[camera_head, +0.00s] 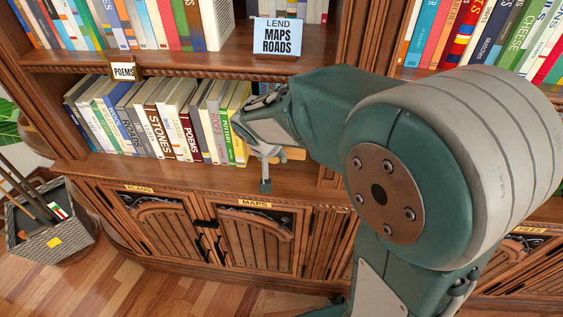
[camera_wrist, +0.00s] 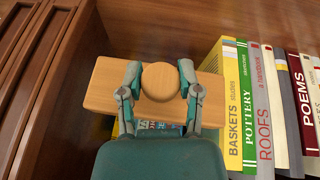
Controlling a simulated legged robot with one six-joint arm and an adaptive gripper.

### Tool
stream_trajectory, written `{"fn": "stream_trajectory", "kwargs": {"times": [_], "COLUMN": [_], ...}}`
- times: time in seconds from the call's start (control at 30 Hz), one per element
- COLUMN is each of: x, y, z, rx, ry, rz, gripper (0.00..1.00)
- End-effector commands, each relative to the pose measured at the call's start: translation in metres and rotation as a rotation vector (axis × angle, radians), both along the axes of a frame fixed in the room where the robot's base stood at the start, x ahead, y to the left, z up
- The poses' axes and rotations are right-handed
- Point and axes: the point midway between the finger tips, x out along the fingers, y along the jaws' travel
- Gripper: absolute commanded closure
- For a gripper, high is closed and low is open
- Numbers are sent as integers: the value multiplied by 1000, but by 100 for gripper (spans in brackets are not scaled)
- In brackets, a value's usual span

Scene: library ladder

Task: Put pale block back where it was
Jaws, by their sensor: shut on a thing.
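The pale block (camera_wrist: 104,84) is a plain wooden bar with a round knob (camera_wrist: 160,82) on its near face. My gripper (camera_wrist: 160,70) is shut on the knob, with one finger at each side. In the wrist view the block is slightly tilted, and its right end is beside the yellow BASKETS book (camera_wrist: 233,95). In the head view a small part of the block (camera_head: 295,153) shows behind my gripper (camera_head: 265,168), at the right end of the book row. My gripper and arm hide the rest. I cannot tell whether the block touches the shelf.
Several books, including green POTTERY (camera_wrist: 248,105), stand right of the block in the wrist view. A dark wooden upright (camera_wrist: 45,80) is at its left. A POEMS label (camera_head: 123,71) and a LEND MAPS ROADS sign (camera_head: 278,37) are on the shelf edge above.

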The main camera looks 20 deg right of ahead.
Motion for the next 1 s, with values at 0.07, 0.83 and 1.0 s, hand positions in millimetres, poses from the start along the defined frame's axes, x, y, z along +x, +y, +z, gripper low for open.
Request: {"fn": "stream_trajectory", "kwargs": {"times": [0.07,0.83,1.0], "x": [16,66,66], "y": [-11,-35,-35], "z": [-9,-100,-100], "rx": [1,2,3], "ry": [2,0,-2], "rz": [-4,1,-1], "gripper": [100,100,100]}}
